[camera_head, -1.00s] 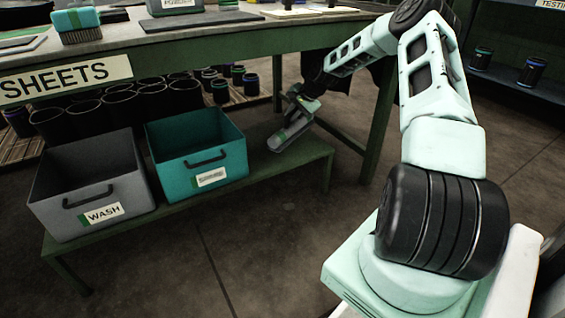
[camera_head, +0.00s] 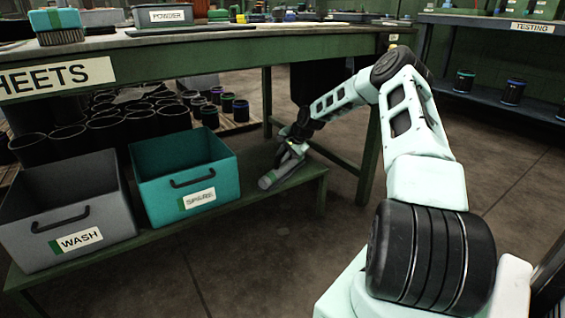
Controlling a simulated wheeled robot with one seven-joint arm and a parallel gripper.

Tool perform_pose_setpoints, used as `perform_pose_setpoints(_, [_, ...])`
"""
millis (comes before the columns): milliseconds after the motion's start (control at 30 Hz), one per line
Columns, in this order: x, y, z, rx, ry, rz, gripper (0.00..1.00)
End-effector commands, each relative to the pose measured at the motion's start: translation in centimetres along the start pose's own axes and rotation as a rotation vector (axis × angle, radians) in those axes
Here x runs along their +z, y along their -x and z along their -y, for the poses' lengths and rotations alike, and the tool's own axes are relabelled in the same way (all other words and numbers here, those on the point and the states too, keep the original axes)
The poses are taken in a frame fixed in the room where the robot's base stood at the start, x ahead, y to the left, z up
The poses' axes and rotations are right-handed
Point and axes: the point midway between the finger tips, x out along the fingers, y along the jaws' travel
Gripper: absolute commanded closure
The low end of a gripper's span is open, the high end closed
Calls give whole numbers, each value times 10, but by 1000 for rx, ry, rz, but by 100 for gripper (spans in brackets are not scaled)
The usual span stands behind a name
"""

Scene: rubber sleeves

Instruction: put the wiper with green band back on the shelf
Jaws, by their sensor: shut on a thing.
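The wiper (camera_head: 281,174), a grey piece with a green band, is at the right end of the low green shelf (camera_head: 255,196) under the table. Its lower end is close to the shelf's front edge, and it is tilted. I cannot tell whether it touches the shelf. My gripper (camera_head: 293,150) is at the wiper's upper end and shut on it. The fingers are small and partly hidden by the wrist and the wiper.
A teal bin (camera_head: 186,180) stands left of the wiper, and a grey WASH bin (camera_head: 62,212) further left. Black sleeves (camera_head: 130,125) stand behind them. The green table (camera_head: 250,43) overhangs the shelf. A table leg (camera_head: 369,150) stands right of my gripper.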

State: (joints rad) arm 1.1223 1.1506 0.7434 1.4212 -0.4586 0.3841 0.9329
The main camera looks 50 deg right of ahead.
Motion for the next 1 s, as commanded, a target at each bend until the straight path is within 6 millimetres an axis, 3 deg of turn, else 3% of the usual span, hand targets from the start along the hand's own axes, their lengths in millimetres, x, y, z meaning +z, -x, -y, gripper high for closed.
perform_pose_setpoints(367, [0, -4, -2, -2, 0, -1, 100])
perform_pose_setpoints(400, [0, -6, -4, -1, 0, -1, 83])
perform_pose_setpoints(467, [0, -6, -4, -1, 0, -1, 66])
perform_pose_setpoints(500, [0, -6, -4, -1, 0, -1, 64])
perform_pose_setpoints(833, [0, -2, -1, -1, 1, -2, 64])
perform_pose_setpoints(1000, [-1, 27, 1, 0, 0, -3, 64])
